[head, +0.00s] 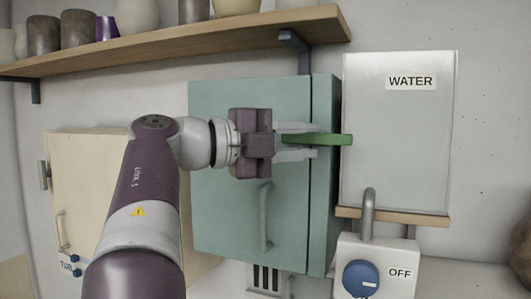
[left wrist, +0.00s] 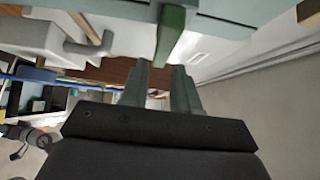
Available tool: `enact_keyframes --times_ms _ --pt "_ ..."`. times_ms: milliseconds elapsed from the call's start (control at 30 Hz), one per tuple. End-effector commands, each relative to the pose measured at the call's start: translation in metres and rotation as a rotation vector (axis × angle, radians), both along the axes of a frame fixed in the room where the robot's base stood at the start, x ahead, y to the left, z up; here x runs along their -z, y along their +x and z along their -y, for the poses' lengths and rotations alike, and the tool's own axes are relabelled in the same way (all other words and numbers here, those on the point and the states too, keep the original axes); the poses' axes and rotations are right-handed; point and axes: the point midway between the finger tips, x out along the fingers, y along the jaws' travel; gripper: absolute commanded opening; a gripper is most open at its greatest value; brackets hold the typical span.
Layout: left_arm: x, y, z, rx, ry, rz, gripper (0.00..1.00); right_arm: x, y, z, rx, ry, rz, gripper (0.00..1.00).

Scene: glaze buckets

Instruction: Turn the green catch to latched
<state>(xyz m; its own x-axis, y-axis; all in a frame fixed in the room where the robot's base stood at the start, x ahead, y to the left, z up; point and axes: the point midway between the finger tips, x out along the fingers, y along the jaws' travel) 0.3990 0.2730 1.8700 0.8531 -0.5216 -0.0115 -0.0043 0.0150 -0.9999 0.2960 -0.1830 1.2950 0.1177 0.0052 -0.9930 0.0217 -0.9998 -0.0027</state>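The green catch (head: 334,140) is a bar lying roughly level at the right edge of the teal cabinet door (head: 225,235). My left gripper (head: 302,141) is in front of the door, one finger above and one below the catch in the head view. A gap shows between the fingers. In the left wrist view the catch (left wrist: 171,35) reaches down to the fingertips (left wrist: 162,66). I cannot tell whether either finger touches it. The door looks closed, with a vertical handle (head: 265,216). My right gripper is not in view.
A grey panel marked WATER (head: 398,150) stands close right of the catch on a wooden ledge (head: 425,219). Below are a pipe (head: 369,210) and a box with a blue knob (head: 361,279) marked OFF. A shelf (head: 190,45) with pots runs above. A cream cabinet (head: 90,170) stands left.

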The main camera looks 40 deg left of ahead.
Motion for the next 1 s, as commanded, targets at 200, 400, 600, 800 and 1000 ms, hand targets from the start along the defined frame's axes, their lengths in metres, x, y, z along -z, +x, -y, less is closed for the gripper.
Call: enact_keyframes --times_ms 200,400,600,800,1000 --pt "0.004 -0.043 -0.029 -0.006 0.002 0.000 0.30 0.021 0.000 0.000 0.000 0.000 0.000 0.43" --pt "0.000 -0.065 -0.040 -0.001 0.001 0.000 0.30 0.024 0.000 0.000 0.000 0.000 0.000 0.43" --pt "-0.001 -0.067 -0.041 0.001 0.000 0.000 0.30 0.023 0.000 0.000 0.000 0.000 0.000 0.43" --pt "-0.001 -0.067 -0.041 0.001 0.000 0.000 0.30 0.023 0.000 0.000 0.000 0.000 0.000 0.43" --pt "-0.001 -0.067 -0.041 0.001 0.000 0.000 0.30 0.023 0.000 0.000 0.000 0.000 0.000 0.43"
